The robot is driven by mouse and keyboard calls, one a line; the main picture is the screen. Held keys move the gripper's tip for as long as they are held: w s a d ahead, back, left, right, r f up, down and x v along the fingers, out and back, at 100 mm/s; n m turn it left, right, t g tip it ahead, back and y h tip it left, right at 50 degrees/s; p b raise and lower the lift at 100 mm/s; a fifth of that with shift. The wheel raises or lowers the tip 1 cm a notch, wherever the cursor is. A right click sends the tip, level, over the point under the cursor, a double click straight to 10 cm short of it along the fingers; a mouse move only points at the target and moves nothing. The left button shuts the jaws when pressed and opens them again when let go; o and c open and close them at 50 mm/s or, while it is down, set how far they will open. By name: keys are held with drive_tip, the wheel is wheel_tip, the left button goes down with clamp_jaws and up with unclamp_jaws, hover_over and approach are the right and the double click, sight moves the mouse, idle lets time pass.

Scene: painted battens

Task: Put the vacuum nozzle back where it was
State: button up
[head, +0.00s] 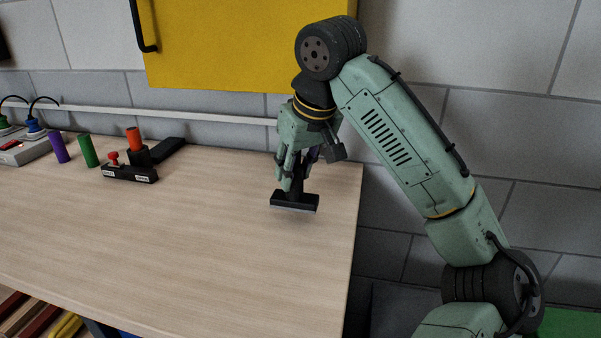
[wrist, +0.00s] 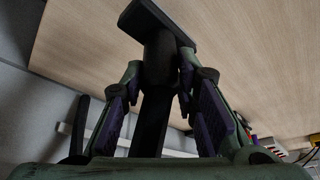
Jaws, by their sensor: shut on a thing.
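The vacuum nozzle (head: 295,202) is black, with a flat wide foot and a neck rising from it. My gripper (head: 297,178) is shut on its neck near the right end of the table. In the head view the foot hangs low over the tabletop; I cannot tell whether it touches. The wrist view shows the nozzle (wrist: 158,22) beyond the fingers, its neck running between the two pads of my gripper (wrist: 165,85). The fingers partly hide the neck.
The wooden table (head: 200,240) is clear across its middle and front. At the back left stand a purple cylinder (head: 58,147), a green cylinder (head: 88,151) and a black block with a red knob (head: 130,172). A power strip (head: 22,148) lies far left. A yellow cabinet (head: 220,45) hangs above.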

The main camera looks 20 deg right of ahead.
sight(301, 179)
drive_tip(key=shift+w+d, duration=0.55)
drive_tip(key=shift+w, duration=0.15)
drive_tip(key=f, duration=0.1)
drive_tip(key=f+p, duration=0.1)
drive_tip(key=w+d+f, duration=0.1)
drive_tip(key=shift+f, duration=0.1)
drive_tip(key=shift+a+f, duration=0.1)
drive_tip(key=shift+f, duration=0.2)
drive_tip(key=shift+f, duration=0.15)
drive_tip(key=o, duration=1)
drive_tip(key=shift+o, duration=0.2)
drive_tip(key=v, duration=1.2)
drive_tip(key=shift+r+b, duration=0.2)
drive_tip(key=shift+b, duration=0.1)
